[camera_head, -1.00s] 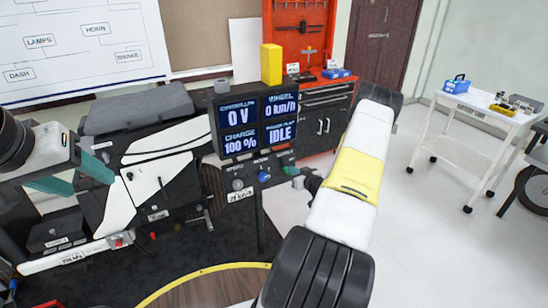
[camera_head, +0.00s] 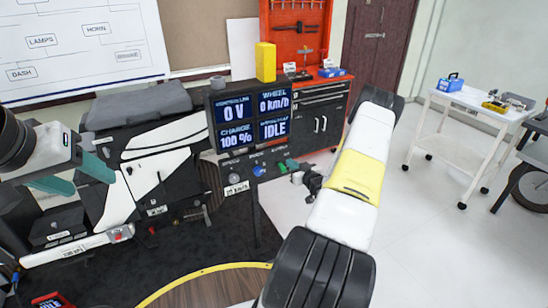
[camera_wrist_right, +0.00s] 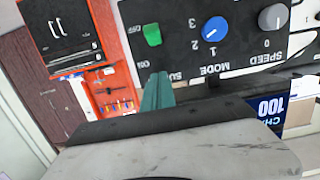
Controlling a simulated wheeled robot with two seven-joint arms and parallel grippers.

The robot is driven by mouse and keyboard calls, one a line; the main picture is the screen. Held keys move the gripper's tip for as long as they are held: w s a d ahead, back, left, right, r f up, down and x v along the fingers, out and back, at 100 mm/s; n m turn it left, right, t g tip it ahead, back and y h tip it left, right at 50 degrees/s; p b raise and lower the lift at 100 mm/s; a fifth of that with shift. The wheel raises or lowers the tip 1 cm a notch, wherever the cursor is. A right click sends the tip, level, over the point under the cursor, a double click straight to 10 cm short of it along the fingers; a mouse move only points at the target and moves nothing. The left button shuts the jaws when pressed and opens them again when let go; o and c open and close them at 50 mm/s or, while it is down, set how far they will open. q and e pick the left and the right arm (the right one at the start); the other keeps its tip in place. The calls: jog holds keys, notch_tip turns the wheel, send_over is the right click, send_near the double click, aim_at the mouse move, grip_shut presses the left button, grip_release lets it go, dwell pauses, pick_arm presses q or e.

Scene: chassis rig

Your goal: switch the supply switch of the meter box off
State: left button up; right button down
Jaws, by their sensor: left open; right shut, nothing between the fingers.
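The meter box (camera_head: 246,187) is a dark panel under a lit display (camera_head: 251,120), which reads 0 V, 0 km/h, 100 % and IDLE. In the right wrist view its face appears upside down, with the green supply switch (camera_wrist_right: 152,34) between OFF and ON marks. The blue mode knob (camera_wrist_right: 214,29) and grey speed knob (camera_wrist_right: 272,17) sit beside it. My right gripper (camera_wrist_right: 157,92) is shut and empty, its teal fingertip close to the switch near the ON mark; contact cannot be told. My left gripper (camera_head: 82,177) is open and empty, far left of the panel.
A white and black chassis rig (camera_head: 158,175) stands left of the panel. A red tool cabinet (camera_head: 322,108) is behind it. A white cart (camera_head: 450,125) stands at the right with open floor around it. My right arm crosses the middle.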

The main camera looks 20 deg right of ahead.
jog(key=s+f, duration=0.2)
jog(key=s, duration=0.6)
jog(key=shift+s+d, duration=0.3)
jog(key=shift+r, duration=0.1)
